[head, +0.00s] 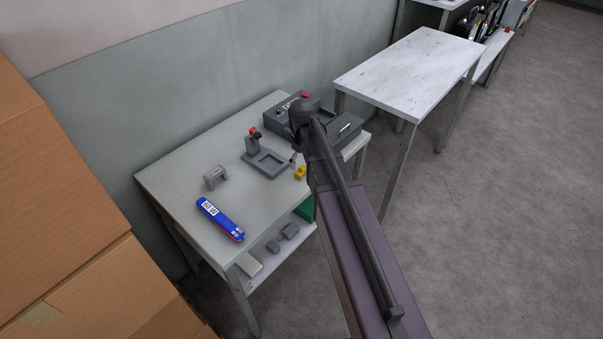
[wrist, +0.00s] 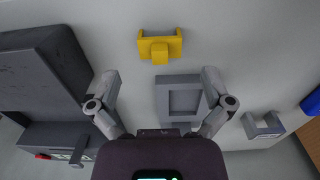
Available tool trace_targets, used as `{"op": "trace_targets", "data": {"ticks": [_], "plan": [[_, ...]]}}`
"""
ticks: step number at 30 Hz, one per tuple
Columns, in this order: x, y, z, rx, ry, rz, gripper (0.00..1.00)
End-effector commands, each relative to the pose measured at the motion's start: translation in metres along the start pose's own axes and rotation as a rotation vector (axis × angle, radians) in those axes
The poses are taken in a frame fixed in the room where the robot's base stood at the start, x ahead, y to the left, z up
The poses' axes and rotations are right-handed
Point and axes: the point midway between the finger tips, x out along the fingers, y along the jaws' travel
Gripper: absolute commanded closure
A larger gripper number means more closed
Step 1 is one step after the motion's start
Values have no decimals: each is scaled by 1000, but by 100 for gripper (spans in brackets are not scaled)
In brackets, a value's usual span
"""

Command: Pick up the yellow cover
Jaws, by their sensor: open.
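The yellow cover (head: 300,173) lies on the light worktable (head: 180,183), near its front edge and partly beside my arm in the head view. In the wrist view the yellow cover (wrist: 160,46) shows whole at the top centre, with a raised lip at each end and a tab in the middle. My gripper (wrist: 160,76) is open, with its two fingers spread wide and nothing between them in its hold. The cover appears beyond the fingertips, apart from them. In the head view my arm hides most of the gripper.
A grey fixture (head: 265,161) with a square recess stands beside the cover; it also shows in the wrist view (wrist: 162,98). A dark grey machine (head: 283,115) stands at the back. A grey bracket (head: 215,177) and a blue box (head: 220,218) lie further left. A second table (head: 410,70) is clear.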

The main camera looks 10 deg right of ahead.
Motion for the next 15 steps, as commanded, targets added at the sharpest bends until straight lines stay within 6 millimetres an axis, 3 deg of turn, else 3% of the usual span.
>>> {"op": "trace_targets", "data": {"ticks": [15], "plan": [[40, -1, 2, 0, 0, 0, 0]]}}
